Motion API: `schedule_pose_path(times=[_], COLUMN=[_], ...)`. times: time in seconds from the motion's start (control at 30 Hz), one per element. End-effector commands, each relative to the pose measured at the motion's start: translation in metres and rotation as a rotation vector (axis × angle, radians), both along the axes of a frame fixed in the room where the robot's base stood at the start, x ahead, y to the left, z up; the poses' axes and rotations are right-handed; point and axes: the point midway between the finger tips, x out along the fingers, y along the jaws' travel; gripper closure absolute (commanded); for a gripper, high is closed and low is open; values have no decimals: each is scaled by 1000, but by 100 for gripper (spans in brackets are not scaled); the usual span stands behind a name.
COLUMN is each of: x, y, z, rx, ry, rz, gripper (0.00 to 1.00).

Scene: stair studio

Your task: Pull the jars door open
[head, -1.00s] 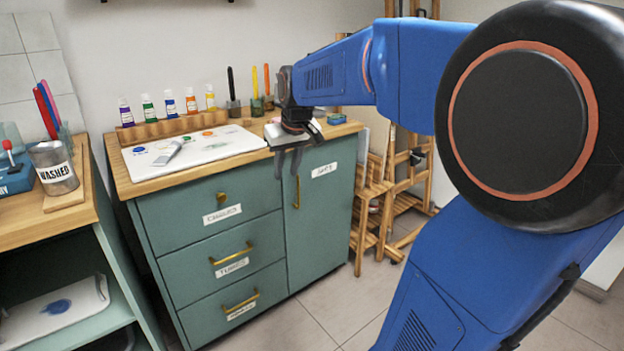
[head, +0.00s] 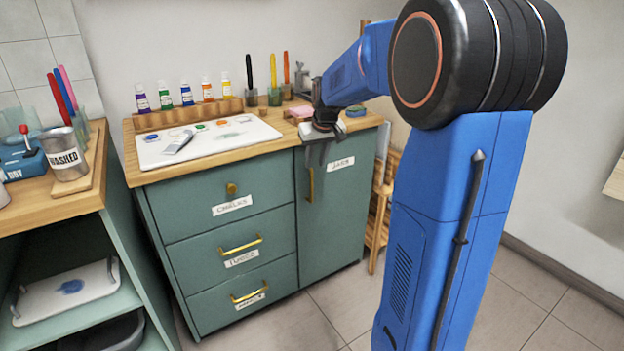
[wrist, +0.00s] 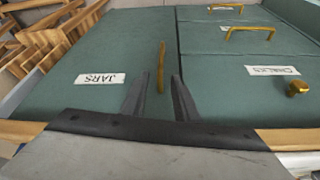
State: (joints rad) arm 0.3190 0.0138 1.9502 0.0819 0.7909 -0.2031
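The jars door (head: 342,205) is a green panel at the right of the cabinet, with a white JARS label (head: 341,163) and an upright brass handle (head: 310,185). It looks closed, flush with the drawers. My gripper (head: 315,160) is in front of the door's upper part, just above the handle. In the wrist view the two dark fingers of my gripper (wrist: 157,85) are apart, with the near end of the handle (wrist: 161,65) showing between their tips. I cannot tell whether they touch it.
Drawers with brass pulls, such as the chalks drawer (head: 228,208), are left of the door. A white palette (head: 215,148) and paint bottles (head: 187,95) are on the countertop. A wooden easel (head: 383,205) stands close right of the cabinet. Floor in front is clear.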

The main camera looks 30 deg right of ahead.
Motion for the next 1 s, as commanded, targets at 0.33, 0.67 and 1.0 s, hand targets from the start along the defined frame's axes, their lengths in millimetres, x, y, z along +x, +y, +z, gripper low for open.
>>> schedule_pose_path(times=[0.33, 0.67, 1.0], x=[23, 35, 36], y=[-4, -6, -6], z=[-57, -87, -89], rx=[0, 0, 0], ry=[1, 0, -1], rz=[0, 0, 0], gripper=[72, 72, 72])
